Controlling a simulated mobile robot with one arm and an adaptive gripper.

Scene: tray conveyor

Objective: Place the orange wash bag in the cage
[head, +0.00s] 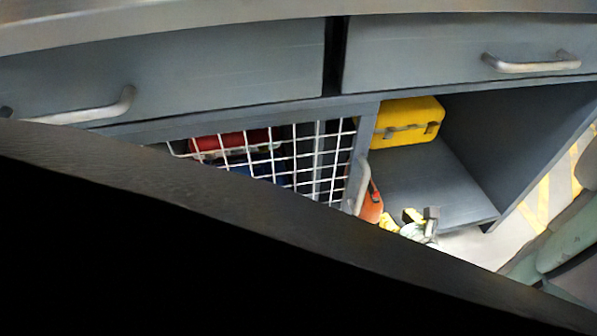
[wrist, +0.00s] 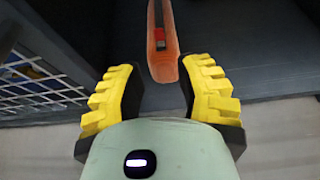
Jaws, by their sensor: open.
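The orange wash bag (wrist: 162,48) is upright between and just beyond the fingertips of my gripper (wrist: 160,85) in the wrist view. In the head view the bag (head: 372,205) shows beside the cage's edge, at the front of the open compartment, partly hidden by a dark surface. My gripper (head: 412,222) is open there, close to the bag, mostly hidden. I cannot tell whether the fingers touch it. The cage (head: 268,160) is a white wire grid front at centre, with red and blue things behind it. It also shows at the left of the wrist view (wrist: 40,88).
A yellow case (head: 408,121) stands at the back of the open compartment (head: 440,185) right of the cage. Two grey drawers (head: 180,75) with metal handles run above. A large dark surface (head: 190,230) blocks the lower head view. Striped floor shows at right.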

